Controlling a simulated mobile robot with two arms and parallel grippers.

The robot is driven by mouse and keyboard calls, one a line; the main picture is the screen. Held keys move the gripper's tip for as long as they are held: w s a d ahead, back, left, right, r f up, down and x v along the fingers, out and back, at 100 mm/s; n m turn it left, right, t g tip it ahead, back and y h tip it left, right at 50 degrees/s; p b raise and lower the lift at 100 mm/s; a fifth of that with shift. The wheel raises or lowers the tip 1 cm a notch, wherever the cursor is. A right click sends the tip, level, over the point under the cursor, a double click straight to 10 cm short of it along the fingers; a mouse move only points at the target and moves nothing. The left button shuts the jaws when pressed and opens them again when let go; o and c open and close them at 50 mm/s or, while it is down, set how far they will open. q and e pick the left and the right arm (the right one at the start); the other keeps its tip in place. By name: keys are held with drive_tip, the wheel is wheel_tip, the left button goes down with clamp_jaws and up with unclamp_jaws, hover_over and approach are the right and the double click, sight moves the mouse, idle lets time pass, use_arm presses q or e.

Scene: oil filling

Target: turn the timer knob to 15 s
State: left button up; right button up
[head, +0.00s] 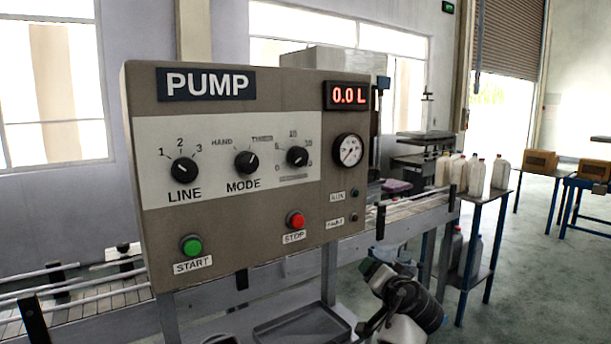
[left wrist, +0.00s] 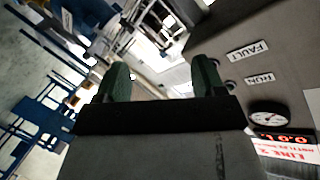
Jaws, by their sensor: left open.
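The timer knob (head: 297,157) is the small black dial at the right of the white plate on the pump panel (head: 235,235). Its scale has 10 at the top; the other marks and the pointer are too small to read surely. My left gripper (head: 372,268) is at the lower right of the panel, apart from the knob. In the left wrist view its two dark green fingers (left wrist: 158,78) are spread with nothing between them. The panel face with the gauge (left wrist: 268,117) lies to their right. The timer knob is not visible in that view. My right gripper is not in view.
The LINE knob (head: 184,170) and MODE knob (head: 246,163) sit left of the timer knob. The gauge (head: 348,150) and 0.0 L display (head: 347,96) are to its right. Green START (head: 191,245) and red STOP (head: 296,220) buttons are below. A conveyor (head: 415,208) runs behind.

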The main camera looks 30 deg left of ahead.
use_arm(q)
drive_tip(key=s+a+r+n+g+y+b, duration=0.1)
drive_tip(key=s+r+n+y, duration=0.15)
drive_tip(key=r, duration=0.65)
drive_tip(key=s+a+r+n+y, duration=0.1)
drive_tip(key=s+r+n+y, duration=0.15)
drive_tip(key=r, duration=0.55)
drive_tip(key=n+g+y+b, duration=0.1)
drive_tip(key=n+g, duration=0.3)
drive_tip(key=n, duration=0.2)
approach(301, 159)
drive_tip(key=p+x, duration=0.2)
drive_tip(key=x, duration=0.6)
drive_tip(key=shift+a+p, duration=0.15)
drive_tip(key=shift+p, duration=0.15)
drive_tip(key=shift+w+a, duration=0.2)
drive_tip(key=shift+a, duration=0.3)
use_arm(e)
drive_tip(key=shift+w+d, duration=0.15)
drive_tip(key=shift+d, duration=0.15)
use_arm(q)
drive_tip(key=c, duration=0.9)
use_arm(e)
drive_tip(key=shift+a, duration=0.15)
